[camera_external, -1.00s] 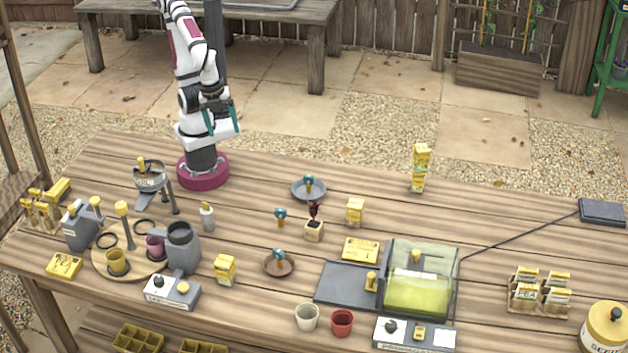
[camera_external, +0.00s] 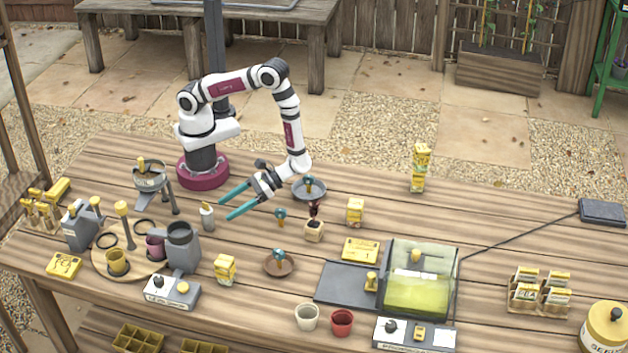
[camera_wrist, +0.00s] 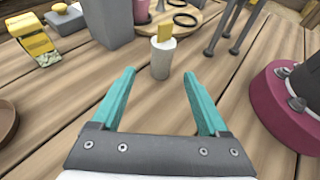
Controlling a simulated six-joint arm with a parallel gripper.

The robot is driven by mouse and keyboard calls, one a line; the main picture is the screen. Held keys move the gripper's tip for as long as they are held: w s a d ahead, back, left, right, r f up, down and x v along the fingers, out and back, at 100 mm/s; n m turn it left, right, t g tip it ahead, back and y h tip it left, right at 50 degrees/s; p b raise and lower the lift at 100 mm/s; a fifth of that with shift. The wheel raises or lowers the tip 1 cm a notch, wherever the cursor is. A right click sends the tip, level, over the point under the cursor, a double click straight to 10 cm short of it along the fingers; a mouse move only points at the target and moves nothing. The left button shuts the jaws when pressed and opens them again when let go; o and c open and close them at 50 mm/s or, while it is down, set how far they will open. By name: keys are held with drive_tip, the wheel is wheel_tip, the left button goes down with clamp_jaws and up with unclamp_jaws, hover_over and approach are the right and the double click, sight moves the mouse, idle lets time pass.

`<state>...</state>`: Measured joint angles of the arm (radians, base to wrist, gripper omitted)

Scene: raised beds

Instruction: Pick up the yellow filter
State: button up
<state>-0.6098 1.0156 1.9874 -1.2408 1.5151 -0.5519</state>
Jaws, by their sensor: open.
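A small pale cylindrical holder (camera_external: 207,218) stands upright on the table with a yellow piece (camera_external: 207,205) sticking out of its top. In the wrist view the yellow piece (camera_wrist: 164,32) and the pale holder (camera_wrist: 162,60) are straight ahead of my fingers. This piece looks like the yellow filter, though I cannot tell for certain. My gripper (camera_external: 226,209) is open and empty, its teal fingers pointing left toward the holder from its right side. In the wrist view the fingers (camera_wrist: 159,74) are spread wide, with the holder just beyond the tips.
A grey machine (camera_external: 183,248) stands to the holder's lower left. A grinder-like stand on legs (camera_external: 150,178) is at its upper left. A round wooden board (camera_external: 105,262) holds cups and black rings.

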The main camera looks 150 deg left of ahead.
sight(201, 231)
drive_tip(key=x, duration=1)
drive_tip(key=shift+s+d+r, duration=0.15)
drive_tip(key=shift+s+d, duration=0.05)
drive_tip(key=shift+d, duration=0.15)
clamp_jaws()
